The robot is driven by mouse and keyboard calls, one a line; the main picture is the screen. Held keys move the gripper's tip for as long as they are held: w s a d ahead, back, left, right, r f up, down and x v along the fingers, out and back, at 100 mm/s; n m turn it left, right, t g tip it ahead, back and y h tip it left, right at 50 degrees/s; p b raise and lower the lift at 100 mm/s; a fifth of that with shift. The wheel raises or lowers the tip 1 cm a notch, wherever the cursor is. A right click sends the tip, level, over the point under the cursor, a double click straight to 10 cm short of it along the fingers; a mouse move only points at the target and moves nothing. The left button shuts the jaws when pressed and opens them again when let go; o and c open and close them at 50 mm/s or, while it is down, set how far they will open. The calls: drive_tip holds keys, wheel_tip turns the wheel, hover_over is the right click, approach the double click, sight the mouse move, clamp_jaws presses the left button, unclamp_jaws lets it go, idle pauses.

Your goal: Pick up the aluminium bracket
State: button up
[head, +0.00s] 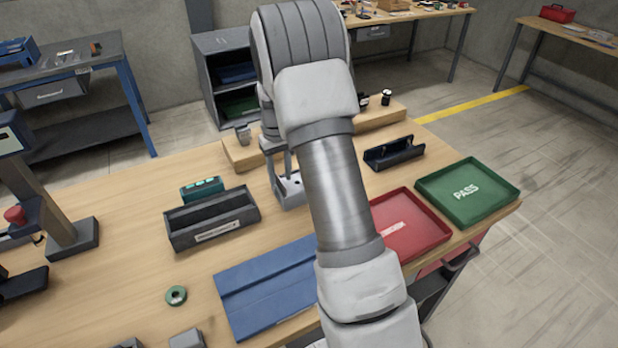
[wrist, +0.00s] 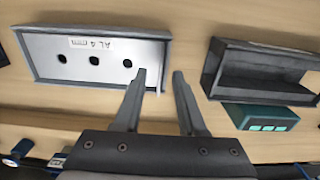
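The aluminium bracket (wrist: 100,75) is a pale plate with three dark holes and a label reading AL 4 mm. It lies in a shallow grey tray (wrist: 45,79), and a raised pale edge shows at its right end in the wrist view. My gripper (wrist: 160,75) is open, its two fingers apart near that right end. I cannot tell whether either finger touches the bracket. In the head view, my gripper (head: 281,178) points down over the tray, and my arm hides much of the bracket (head: 291,186).
A dark open bin (head: 180,234) and a teal box (head: 202,190) stand left of the tray. A blue mat (head: 262,290) and green ring (head: 176,295) lie nearer. A red tray (head: 440,235), green PASS tray (head: 505,203) and black holder (head: 394,153) are right. A wooden riser (head: 242,156) runs behind.

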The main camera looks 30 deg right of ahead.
drive_tip(key=shift+f, duration=0.65)
clamp_jaws()
idle(0.9)
